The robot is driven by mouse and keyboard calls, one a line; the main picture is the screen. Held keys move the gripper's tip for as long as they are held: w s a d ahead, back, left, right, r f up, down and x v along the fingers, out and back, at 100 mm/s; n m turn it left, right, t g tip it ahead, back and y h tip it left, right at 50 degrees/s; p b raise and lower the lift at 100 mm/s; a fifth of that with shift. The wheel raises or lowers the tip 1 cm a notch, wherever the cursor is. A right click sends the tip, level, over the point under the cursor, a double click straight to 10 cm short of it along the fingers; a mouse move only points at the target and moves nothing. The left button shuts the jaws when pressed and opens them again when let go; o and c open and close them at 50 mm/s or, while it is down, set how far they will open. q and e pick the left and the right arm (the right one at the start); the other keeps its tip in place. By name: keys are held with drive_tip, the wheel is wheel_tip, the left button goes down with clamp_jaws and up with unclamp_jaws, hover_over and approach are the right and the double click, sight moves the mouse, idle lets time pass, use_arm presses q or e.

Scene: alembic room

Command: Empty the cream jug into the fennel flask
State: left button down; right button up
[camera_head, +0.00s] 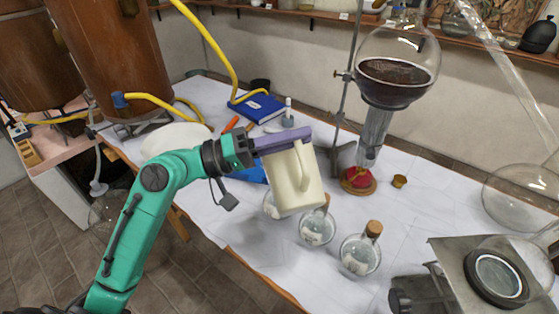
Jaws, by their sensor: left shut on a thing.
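My left gripper (283,139), with purple fingers, is shut on the cream jug (295,188) near its top. The jug hangs above the table, slightly tilted, with its handle towards me; its contents are hidden. Below and beside it stand small round glass flasks: one partly behind the jug (270,206), one just below its lower right (317,229) with its cork partly visible, and one farther right (360,254) with a cork in it. Their labels are too small to read, so I cannot tell which is the fennel flask. My right gripper is not in view.
A white-covered table (425,215) has bare room right of the flasks. A large round flask of dark liquid (397,82) hangs on a stand above a red item (358,178). A blue book (257,107) lies behind.

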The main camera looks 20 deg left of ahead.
use_arm(q)
drive_tip(key=shift+w+a+r+n+t+p, duration=0.15)
drive_tip(key=shift+w+a+r+n+p, duration=0.25)
drive_tip(key=shift+w+n+p, duration=0.25)
drive_tip(key=shift+w+a+r+n+t+p, duration=0.3)
drive_tip(key=shift+w+n+p, duration=0.25)
drive_tip(key=shift+p, duration=0.25)
drive_tip(key=shift+w+a+r+n+t+p, duration=0.1)
drive_tip(key=shift+w+a+r+n+p, duration=0.2)
drive_tip(key=shift+w+r+n+p, duration=0.3)
idle(3.9)
drive_tip(key=shift+w+a+r+n+y+p, duration=0.1)
drive_tip(key=shift+w+a+n+y+p, duration=0.2)
drive_tip(key=shift+w+a+n+p, duration=0.4)
drive_tip(key=shift+d, duration=0.2)
